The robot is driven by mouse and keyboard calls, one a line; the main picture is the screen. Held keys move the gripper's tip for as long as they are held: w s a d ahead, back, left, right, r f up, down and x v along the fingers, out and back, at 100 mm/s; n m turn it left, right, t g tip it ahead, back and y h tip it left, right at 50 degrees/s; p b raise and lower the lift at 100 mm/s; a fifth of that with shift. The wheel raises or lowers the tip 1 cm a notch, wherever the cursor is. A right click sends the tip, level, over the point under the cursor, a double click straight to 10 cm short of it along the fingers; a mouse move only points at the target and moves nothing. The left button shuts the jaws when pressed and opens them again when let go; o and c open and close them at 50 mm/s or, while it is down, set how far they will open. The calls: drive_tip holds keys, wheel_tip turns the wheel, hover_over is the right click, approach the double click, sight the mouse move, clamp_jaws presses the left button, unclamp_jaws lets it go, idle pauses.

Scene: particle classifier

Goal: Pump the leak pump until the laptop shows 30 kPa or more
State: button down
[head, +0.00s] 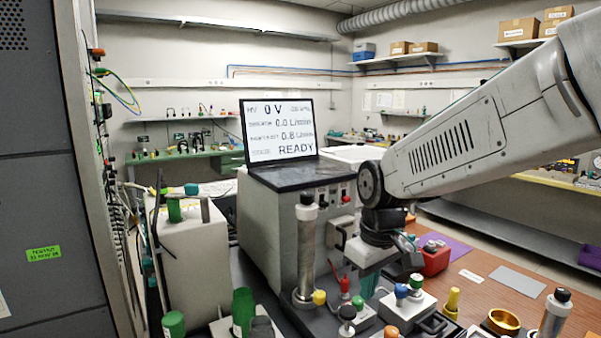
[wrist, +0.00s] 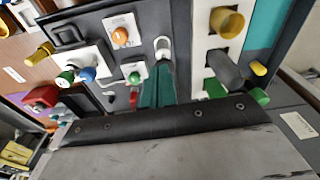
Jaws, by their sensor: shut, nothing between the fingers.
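The laptop (head: 279,130) stands open on a grey cabinet in the head view. Its screen reads 0 V, 0.0 L/min, 0.8 L/min and READY; I can read no kPa value. My gripper (head: 369,286) points down over the bench in front of the cabinet, with its teal fingers together and empty. In the wrist view my gripper (wrist: 161,72) has its fingers near a small white rounded part; I cannot tell whether they touch it. I cannot tell for certain which part is the leak pump. A green T-shaped handle (head: 174,207) tops the pale box at left.
A silver cylinder (head: 306,250) stands left of my gripper, with a red handle (head: 345,287) between them. A blue knob (head: 401,291) and a red box (head: 434,259) are to the right. A brass ring (head: 503,321) lies front right. The brown bench has some bare room there.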

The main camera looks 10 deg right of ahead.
sight(350, 310)
drive_tip(key=w, duration=0.1)
drive_tip(key=w+a+r, duration=0.1)
drive_tip(key=w, duration=0.1)
drive_tip(key=shift+r, duration=0.3)
drive_tip(key=shift+w+a+f, duration=0.1)
drive_tip(key=shift+w+f, duration=0.05)
drive_tip(key=shift+f, duration=1.6)
drive_tip(key=shift+w+a+f, duration=0.1)
drive_tip(key=shift+f, duration=1.65)
